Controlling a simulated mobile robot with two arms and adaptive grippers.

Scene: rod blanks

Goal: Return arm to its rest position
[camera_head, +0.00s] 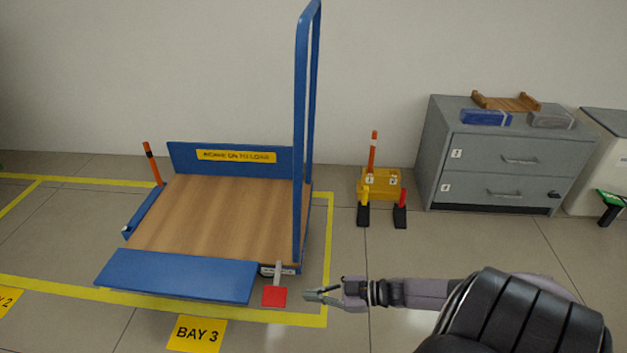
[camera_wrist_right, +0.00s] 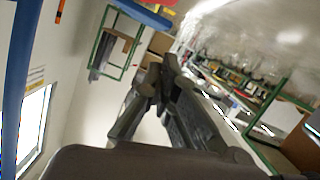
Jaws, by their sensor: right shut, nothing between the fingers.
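My right arm comes in from the lower right in the head view. Its gripper (camera_head: 308,295) points left and is shut and empty. It is low in front of the trolley's right corner, just right of a red pedal (camera_head: 274,296) on a grey lever; a small gap shows between them. The platform trolley (camera_head: 215,222) has a wooden deck, blue edges and a tall blue handle (camera_head: 301,130). The right wrist view shows the dark gripper fingers (camera_wrist_right: 160,75) close together with nothing between them. My left gripper is not in view.
Yellow floor lines and a BAY 3 label (camera_head: 197,334) surround the trolley. A yellow box (camera_head: 380,184) with posts stands by the wall. A grey drawer cabinet (camera_head: 500,165) holds a wooden rack (camera_head: 506,102) and a blue box (camera_head: 486,118).

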